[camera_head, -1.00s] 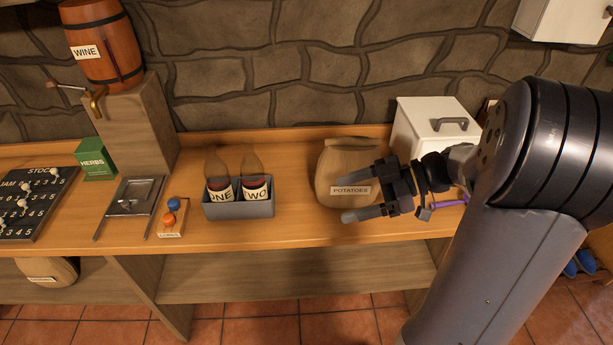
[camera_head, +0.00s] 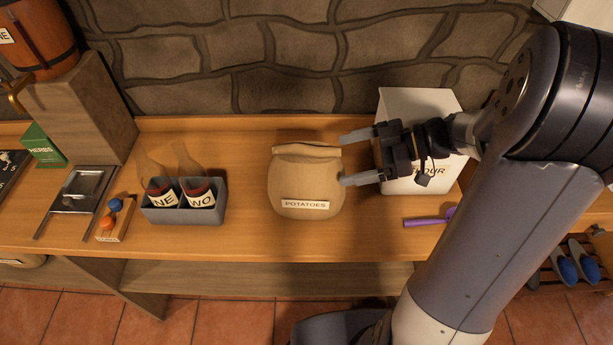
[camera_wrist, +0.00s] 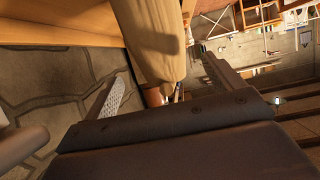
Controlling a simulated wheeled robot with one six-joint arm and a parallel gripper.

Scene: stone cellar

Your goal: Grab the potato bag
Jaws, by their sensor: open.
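The potato bag (camera_head: 300,185) is a tan sack with a folded top and a label reading POTATOES. It stands upright on the wooden counter in the head view. My gripper (camera_head: 343,159) is open just to the right of the bag, its two fingers pointing left toward it. The fingertips are at the bag's right edge; I cannot tell whether they touch it. In the wrist view the bag (camera_wrist: 155,45) shows ahead, between the lines of my spread fingers (camera_wrist: 165,75).
A white flour box (camera_head: 410,103) stands behind my gripper, and a purple-handled scoop (camera_head: 425,222) lies in front of it. A grey holder (camera_head: 185,213) with two bottles stands left of the bag. Bare counter (camera_head: 245,185) lies between them.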

